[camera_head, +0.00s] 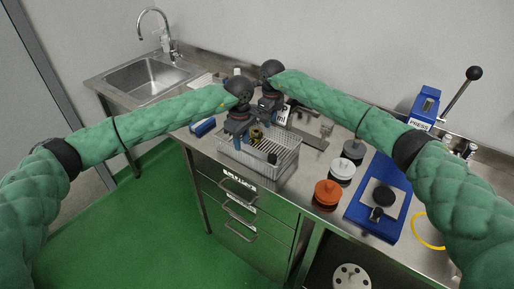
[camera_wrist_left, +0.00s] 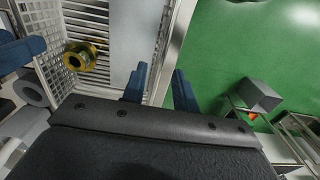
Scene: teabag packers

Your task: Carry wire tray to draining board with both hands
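The wire tray (camera_head: 286,160) stands on the steel counter, a shallow mesh basket with a brass-coloured ring (camera_wrist_left: 84,57) inside. My left gripper (camera_head: 236,142) is at the tray's left end. In the left wrist view its two blue fingers (camera_wrist_left: 160,88) stand apart on either side of the tray wall (camera_wrist_left: 176,35); contact with the wall is not clear. My right gripper (camera_head: 268,118) is at the tray's far side; its fingertips are hidden. The draining board (camera_head: 203,84) is beside the sink, at the back left, partly behind my left arm.
The sink (camera_head: 148,77) with a tall tap is at the back left. A blue item (camera_head: 203,127) lies left of the tray. Drawers are below.

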